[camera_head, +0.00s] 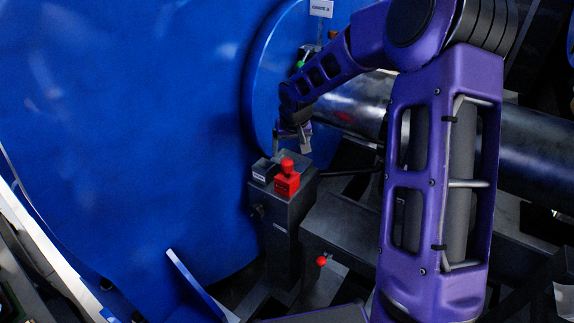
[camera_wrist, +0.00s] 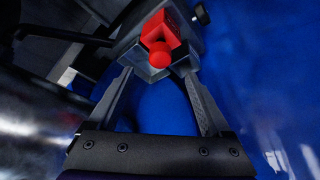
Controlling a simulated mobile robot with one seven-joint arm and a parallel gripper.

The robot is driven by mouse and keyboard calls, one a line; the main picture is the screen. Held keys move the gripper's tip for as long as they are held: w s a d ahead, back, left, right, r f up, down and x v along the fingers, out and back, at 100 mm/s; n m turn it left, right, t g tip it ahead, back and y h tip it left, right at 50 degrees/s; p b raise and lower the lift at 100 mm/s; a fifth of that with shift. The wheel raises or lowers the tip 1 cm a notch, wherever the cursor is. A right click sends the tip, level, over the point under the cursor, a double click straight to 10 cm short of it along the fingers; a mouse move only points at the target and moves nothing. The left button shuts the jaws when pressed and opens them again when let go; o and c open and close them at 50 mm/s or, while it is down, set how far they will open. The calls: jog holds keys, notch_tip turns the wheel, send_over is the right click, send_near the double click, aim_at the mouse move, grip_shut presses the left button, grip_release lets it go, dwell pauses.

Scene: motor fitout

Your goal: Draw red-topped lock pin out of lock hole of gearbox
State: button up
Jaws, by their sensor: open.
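A red knob (camera_head: 287,165) stands on a red block (camera_head: 286,184) on top of a dark grey post, beside the big blue housing. In the wrist view the red knob (camera_wrist: 159,55) and the red block (camera_wrist: 165,27) show just beyond the fingertips. A second red ball (camera_head: 321,261) sits lower, right of the post. I cannot tell for sure which is the lock pin's top, and no lock hole can be made out. My gripper (camera_head: 294,143) is above the post, fingers apart and empty. In the wrist view my gripper (camera_wrist: 160,73) shows both fingers spread, with the knob between their lines.
A dark block with a pale label (camera_head: 264,170) sits left of the red block on the post (camera_head: 282,240). The blue housing (camera_head: 130,120) fills the left. A dark metal shaft (camera_head: 535,150) runs behind my arm. Grey beams (camera_head: 345,227) lie right of the post.

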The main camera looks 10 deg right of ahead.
aim_at(287, 162)
jog(key=b+x, duration=0.1)
jog(key=x, duration=0.8)
jog(key=shift+w+f, duration=0.2)
jog(key=shift+f, duration=0.05)
jog(key=shift+r, duration=0.1)
grip_shut()
